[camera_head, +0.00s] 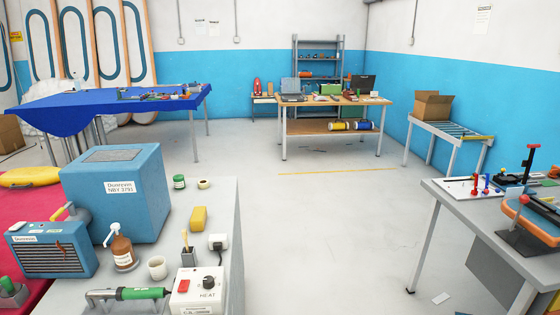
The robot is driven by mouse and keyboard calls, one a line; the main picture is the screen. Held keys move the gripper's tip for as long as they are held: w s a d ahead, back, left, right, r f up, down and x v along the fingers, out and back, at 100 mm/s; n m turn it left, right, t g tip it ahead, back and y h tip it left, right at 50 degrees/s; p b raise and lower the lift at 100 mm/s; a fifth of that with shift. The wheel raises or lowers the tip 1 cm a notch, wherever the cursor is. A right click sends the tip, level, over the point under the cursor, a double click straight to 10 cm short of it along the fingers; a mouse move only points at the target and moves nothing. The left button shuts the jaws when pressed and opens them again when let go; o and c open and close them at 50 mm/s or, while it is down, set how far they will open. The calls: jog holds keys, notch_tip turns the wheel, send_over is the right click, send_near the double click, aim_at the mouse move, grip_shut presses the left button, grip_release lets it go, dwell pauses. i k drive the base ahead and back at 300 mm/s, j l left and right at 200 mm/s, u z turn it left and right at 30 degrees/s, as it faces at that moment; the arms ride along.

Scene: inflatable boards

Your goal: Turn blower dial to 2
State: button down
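A white control box (193,302) sits on the near grey bench, cut off by the bottom edge. Its face carries a black dial (208,282) above the label HEAT and a red switch (184,286). The dial's setting is too small to read. A tool with a green handle (140,294) lies left of it. A large blue box (116,190) with a white label stands farther back. A smaller blue unit with a dark grille (50,258) stands at the left; I see no numbered dial on it. I cannot tell which unit is the blower. My gripper is not in view.
Another grey table (450,200) stands right. The floor (320,220) between is clear.

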aim_at(208, 282)
jog(key=i+u, duration=0.2)
jog(key=u, duration=0.15)
jog(key=i+u, duration=0.3)
jog(key=l+u, duration=0.15)
jog(key=u, duration=0.2)
jog(key=i, duration=0.05)
